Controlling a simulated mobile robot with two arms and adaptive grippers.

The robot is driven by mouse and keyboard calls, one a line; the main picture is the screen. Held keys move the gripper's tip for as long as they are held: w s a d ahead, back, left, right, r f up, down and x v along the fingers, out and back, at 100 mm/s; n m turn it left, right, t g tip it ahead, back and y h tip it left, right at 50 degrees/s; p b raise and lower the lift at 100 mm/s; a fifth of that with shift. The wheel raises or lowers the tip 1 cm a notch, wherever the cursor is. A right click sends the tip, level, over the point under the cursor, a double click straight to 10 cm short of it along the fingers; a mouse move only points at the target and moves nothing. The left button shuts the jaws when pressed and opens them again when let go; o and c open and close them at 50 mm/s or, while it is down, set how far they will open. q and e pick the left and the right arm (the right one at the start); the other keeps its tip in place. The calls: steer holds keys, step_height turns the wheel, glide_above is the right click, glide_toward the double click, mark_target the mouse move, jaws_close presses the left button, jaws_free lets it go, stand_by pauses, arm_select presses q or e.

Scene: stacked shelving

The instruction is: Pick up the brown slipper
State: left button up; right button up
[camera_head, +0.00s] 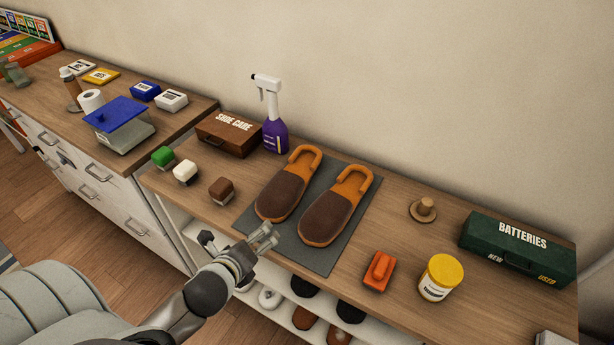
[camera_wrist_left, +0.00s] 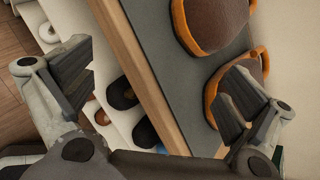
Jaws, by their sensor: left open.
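Two brown slippers with orange trim lie side by side on a dark grey mat (camera_head: 318,262) on the shelf top. The left slipper (camera_head: 282,195) and the right slipper (camera_head: 327,218) have their toes toward me. In the left wrist view one slipper (camera_wrist_left: 215,25) is at the top, and the other (camera_wrist_left: 232,78) is partly hidden behind a finger. My left gripper (camera_head: 265,238) is open and empty at the front edge of the mat, just before the slipper toes. It also shows in the left wrist view (camera_wrist_left: 155,90), fingers wide apart. My right gripper is not in view.
A shoe care box (camera_head: 228,133), purple spray bottle (camera_head: 273,120) and several small brushes (camera_head: 222,190) are to the left. An orange brush (camera_head: 378,270), yellow-lidded jar (camera_head: 440,277) and green batteries box (camera_head: 517,247) are to the right. Shoes (camera_head: 306,317) sit on the lower shelf.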

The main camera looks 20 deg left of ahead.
mark_target(272, 204)
arm_select(q)
steer(key=w+r+m, duration=0.1)
steer(key=m, duration=0.1)
steer(key=w+r+m+t, duration=0.1)
steer(key=m, duration=0.2)
steer(key=w+r+m+t, duration=0.1)
steer(key=m, duration=0.2)
steer(key=shift+a+r+h, duration=0.1)
steer(key=shift+a+h, duration=0.2)
steer(key=m, duration=0.2)
steer(key=shift+w+r+m+t, duration=0.3)
steer(key=shift+w+r+t, duration=0.05)
steer(key=shift+t, duration=0.05)
steer(key=shift+w+m+h, duration=0.2)
steer(key=shift+m+h, duration=0.1)
steer(key=x, duration=0.5)
steer(key=shift+w+p, duration=0.2)
steer(key=shift+p, duration=0.15)
steer(key=shift+d+p+x, duration=0.2)
steer(key=shift+p+x, duration=0.35)
steer(key=shift+x, duration=2.1)
steer(key=shift+r, duration=0.1)
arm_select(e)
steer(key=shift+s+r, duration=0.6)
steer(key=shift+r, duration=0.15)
arm_select(q)
steer(key=c, duration=0.9)
steer(key=shift+c, duration=0.2)
